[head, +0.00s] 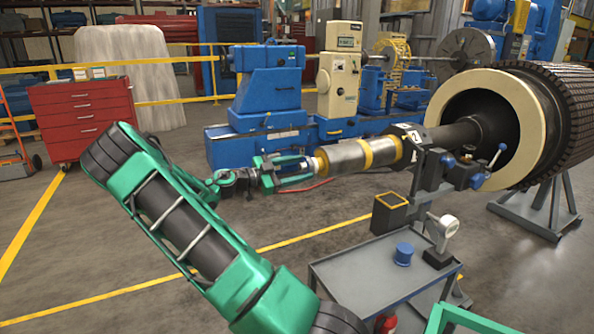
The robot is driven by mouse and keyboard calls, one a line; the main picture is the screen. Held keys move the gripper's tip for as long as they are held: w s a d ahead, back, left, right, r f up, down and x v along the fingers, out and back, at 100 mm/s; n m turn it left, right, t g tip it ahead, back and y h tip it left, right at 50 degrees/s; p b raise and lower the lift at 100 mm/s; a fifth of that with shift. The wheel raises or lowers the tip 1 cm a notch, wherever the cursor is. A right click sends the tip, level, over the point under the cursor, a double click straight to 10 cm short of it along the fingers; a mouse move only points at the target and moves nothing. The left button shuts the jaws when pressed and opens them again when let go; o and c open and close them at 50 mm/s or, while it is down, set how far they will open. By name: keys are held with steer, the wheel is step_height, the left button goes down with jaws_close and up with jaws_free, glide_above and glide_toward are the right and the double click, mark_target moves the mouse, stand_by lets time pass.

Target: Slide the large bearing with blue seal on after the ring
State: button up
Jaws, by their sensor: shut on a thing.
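The rotor shaft (342,157) points left out of the large rotor, with a silver section and a yellow ring (368,153) around it. My gripper (311,168) is at the shaft's free left end, its green fingers spread above and below a round part. It is shut on this part, which I take to be the large bearing (317,164). The part is small and mostly covered by the fingers, and its blue seal cannot be made out clearly. I cannot tell whether it is around the shaft or just in front of its end.
A grey cart (345,285) below the shaft carries a blue cylindrical part (403,254), an open box (390,212) and a white-topped device (442,232). A dark support with blue knobs (430,165) stands at the shaft. A blue lathe (262,135) is behind. The floor left of the cart is clear.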

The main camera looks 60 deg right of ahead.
steer(key=shift+s+d, duration=0.15)
steer(key=shift+d, duration=0.15)
stand_by(0.5)
steer(key=o, duration=1.1)
steer(key=shift+o, duration=0.4)
steer(key=o, duration=0.4)
steer(key=shift+c, duration=0.2)
steer(key=v, duration=0.9)
stand_by(0.5)
